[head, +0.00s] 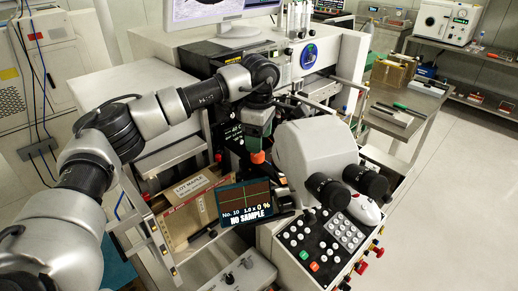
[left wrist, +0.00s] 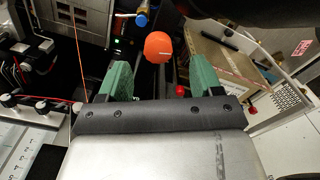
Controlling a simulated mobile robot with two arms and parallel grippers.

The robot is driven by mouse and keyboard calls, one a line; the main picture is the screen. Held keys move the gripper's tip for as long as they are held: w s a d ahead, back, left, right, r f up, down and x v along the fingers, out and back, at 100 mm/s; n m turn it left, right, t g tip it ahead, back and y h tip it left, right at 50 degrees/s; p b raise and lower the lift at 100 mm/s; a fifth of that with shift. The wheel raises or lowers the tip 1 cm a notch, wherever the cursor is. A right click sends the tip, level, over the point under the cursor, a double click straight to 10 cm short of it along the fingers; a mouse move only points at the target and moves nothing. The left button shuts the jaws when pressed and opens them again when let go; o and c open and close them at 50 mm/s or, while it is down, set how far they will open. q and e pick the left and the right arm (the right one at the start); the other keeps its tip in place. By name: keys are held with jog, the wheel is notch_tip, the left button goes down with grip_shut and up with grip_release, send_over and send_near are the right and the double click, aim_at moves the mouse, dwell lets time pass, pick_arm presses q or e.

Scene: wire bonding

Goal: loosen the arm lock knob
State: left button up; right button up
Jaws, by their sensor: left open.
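An orange knob (head: 257,157), which I take to be the arm lock knob, sits on the machine just left of the white microscope head. In the left wrist view the orange knob (left wrist: 158,46) shows whole, ahead of the fingers and roughly midway between them. My left gripper (head: 259,143) comes down from above, right at the knob. Its two green fingers stand apart in the left wrist view (left wrist: 162,72), with nothing gripped between them. Whether a finger touches the knob I cannot tell. My right gripper is not in view.
The white microscope head (head: 315,150) with black eyepieces stands close right of the gripper. A small screen (head: 246,203) reading "NO SAMPLE" and a cardboard box (head: 190,210) are below and left. A button panel (head: 322,240) lies at front right. A blue-tipped part (left wrist: 141,20) sits near the knob.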

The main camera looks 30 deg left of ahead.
aim_at(258, 156)
pick_arm(q)
notch_tip(258, 156, down, 4)
jog(key=shift+w+a+f+p, duration=0.1)
jog(key=shift+w+f+p, duration=0.05)
jog(key=shift+p, duration=0.3)
jog(key=shift+f, duration=0.45)
jog(key=c, duration=0.9)
